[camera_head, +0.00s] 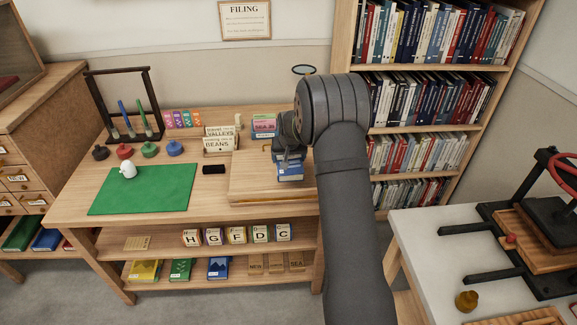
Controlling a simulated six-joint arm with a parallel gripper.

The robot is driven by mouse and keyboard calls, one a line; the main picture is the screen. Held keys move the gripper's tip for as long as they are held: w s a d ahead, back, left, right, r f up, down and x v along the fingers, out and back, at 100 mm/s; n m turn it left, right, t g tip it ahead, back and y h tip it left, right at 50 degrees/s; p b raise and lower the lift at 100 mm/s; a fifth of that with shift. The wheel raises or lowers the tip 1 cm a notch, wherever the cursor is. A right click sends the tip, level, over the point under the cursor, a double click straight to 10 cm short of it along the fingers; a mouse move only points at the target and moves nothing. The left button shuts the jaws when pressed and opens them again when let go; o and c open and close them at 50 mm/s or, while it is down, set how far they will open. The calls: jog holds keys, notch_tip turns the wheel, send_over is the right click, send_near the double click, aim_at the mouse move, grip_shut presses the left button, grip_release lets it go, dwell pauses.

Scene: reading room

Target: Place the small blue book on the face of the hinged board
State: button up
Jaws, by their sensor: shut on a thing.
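The small blue book (290,174) is in my gripper (288,158), over the right part of a pale wooden board. I take this board (248,186) for the hinged board. It lies flat at the right of the wooden table. My gripper is shut on the book from above. The arm and gripper hide part of the book and the board's right end. I cannot tell whether the book touches the board's face.
A green mat (142,200) with a white egg-like object (128,170) lies at left. Behind the board stand lettered cards (219,139) and a stack of small books (264,125). A small black block (213,169) lies left of the board. A bookcase (484,115) stands at right.

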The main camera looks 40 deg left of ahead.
aim_at(289, 160)
jog(key=shift+f, duration=1.95)
jog(key=shift+f, duration=0.1)
jog(key=o, duration=1.1)
jog(key=shift+c, duration=0.2)
jog(key=v, duration=1.2)
jog(key=x, duration=1.1)
jog(key=shift+w+a+f, duration=0.1)
jog(key=shift+w+f, duration=0.05)
jog(key=shift+f, duration=0.2)
jog(key=shift+a+r, duration=0.1)
jog(key=shift+r, duration=1)
